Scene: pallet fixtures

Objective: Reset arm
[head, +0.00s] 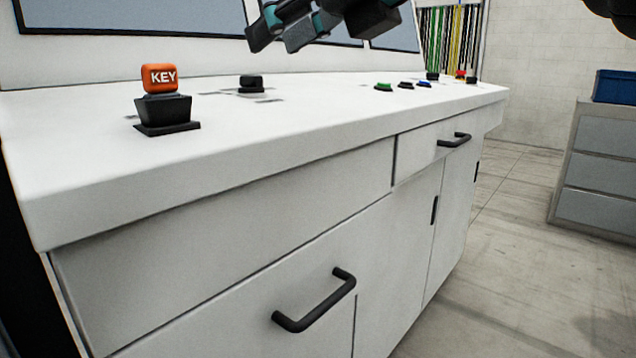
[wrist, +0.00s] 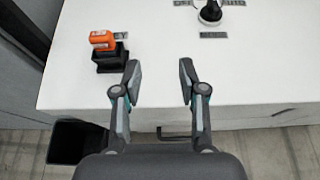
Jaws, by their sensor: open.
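My gripper (head: 287,25) shows at the top of the head view, raised above the white console top. In the wrist view my gripper (wrist: 159,82) is open, with nothing between its two fingers. An orange block marked KEY (head: 160,78) sits on a black holder (head: 165,114) at the console's left end. In the wrist view the orange block (wrist: 103,40) and its holder (wrist: 110,61) lie to the left of the fingers, apart from them.
The white console (head: 300,110) has a black knob (head: 251,82), a green button (head: 384,87) and other small buttons on top. Dark handles (head: 315,300) stick out of its front. A grey drawer cabinet (head: 592,165) carries a blue box (head: 613,86) at right. The floor between is clear.

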